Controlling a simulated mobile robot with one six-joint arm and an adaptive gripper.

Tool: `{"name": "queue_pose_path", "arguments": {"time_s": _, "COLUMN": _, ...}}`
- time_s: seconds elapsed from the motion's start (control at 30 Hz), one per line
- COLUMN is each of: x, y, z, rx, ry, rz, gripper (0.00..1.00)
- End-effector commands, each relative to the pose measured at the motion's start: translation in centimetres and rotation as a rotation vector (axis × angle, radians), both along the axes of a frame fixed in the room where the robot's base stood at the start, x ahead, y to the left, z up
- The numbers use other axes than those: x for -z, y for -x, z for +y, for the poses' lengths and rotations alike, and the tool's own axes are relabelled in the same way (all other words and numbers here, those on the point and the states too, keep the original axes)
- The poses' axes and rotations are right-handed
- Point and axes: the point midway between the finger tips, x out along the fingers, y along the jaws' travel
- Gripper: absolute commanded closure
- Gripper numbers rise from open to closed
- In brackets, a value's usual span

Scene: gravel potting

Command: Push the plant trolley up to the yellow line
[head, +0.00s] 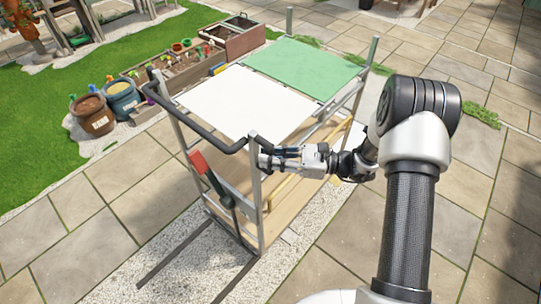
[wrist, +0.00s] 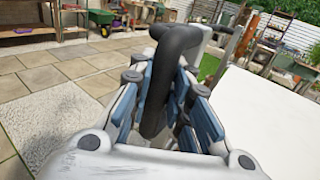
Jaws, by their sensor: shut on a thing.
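The plant trolley (head: 250,97) has a grey metal frame, a top that is part white and part green, and wooden boards lower down. Its black handle (head: 193,126) curves around the near left end, with a red-gripped lever (head: 197,162) below. My gripper (head: 267,160) is at the trolley's near corner post, coming from the right. In the wrist view, my gripper (wrist: 168,105) is shut on the black handle (wrist: 155,90), whose bar passes between the blue finger pads. I cannot make out a yellow line in either view.
The trolley stands over a pale gravel strip (head: 170,222) amid paving slabs (head: 60,240). Two pots, a brown one (head: 92,115) and a blue one (head: 121,98), and wooden planter boxes (head: 180,72) stand close on its left, beside grass. Open paving lies to the right.

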Motion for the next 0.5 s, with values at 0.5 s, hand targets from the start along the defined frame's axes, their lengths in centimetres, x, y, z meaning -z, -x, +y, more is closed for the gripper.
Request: {"name": "queue_pose_path", "arguments": {"time_s": 0.5, "x": 0.06, "y": 0.03, "z": -0.04, "rx": 0.000, "ry": 0.001, "rz": 0.001, "gripper": 0.67}}
